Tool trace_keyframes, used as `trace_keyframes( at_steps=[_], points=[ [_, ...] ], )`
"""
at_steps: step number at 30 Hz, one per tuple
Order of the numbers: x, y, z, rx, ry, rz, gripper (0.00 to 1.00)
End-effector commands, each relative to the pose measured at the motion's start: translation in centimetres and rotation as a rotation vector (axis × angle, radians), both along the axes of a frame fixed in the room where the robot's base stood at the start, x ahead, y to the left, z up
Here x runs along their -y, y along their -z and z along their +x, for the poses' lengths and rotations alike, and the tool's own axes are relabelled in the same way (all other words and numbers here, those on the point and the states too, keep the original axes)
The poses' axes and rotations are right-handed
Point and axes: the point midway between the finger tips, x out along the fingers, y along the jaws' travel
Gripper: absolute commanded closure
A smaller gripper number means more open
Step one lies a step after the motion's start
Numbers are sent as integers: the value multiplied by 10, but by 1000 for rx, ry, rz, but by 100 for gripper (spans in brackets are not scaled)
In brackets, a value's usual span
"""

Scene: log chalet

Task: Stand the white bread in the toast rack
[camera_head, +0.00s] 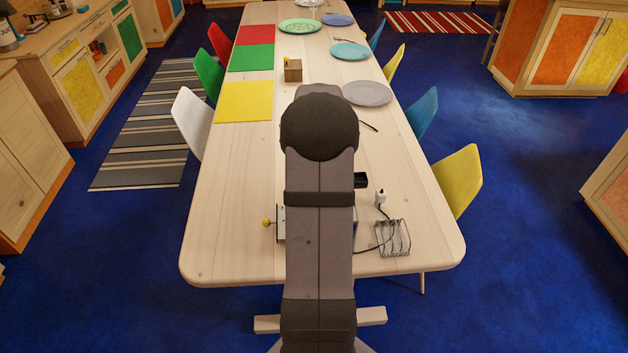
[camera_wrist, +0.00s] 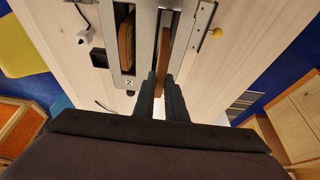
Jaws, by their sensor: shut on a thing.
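The toast rack (camera_head: 392,238) is a wire rack standing near the table's front right, right of my arm. The metal toaster (camera_wrist: 143,22) shows in the wrist view; in the head view my arm hides most of it. One slice of bread (camera_wrist: 126,45) sits in its left slot. My gripper (camera_wrist: 160,82) is shut on another slice (camera_wrist: 165,58), seen edge-on with a tan-brown crust, at the right slot. How far this slice is out of the slot cannot be told. Whether it is the white bread is unclear from its edge. In the head view my arm hides the gripper.
A yellow knob (camera_head: 266,222) sticks out on the toaster's left. A white plug (camera_head: 380,198) and a dark cable lie between toaster and rack, near a black block (camera_head: 361,180). A grey plate (camera_head: 368,93) and a small wooden box (camera_head: 293,70) stand farther back. The table's left front is clear.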

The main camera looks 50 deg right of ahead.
Motion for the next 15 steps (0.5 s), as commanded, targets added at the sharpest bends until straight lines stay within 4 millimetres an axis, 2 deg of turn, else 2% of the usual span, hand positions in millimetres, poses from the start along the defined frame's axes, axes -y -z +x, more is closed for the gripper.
trace_keyframes(
  at_steps=[6,15],
  points=[
    [1,-32,1,2,1,-2,98],
    [0,-47,0,0,-1,1,98]
  ],
)
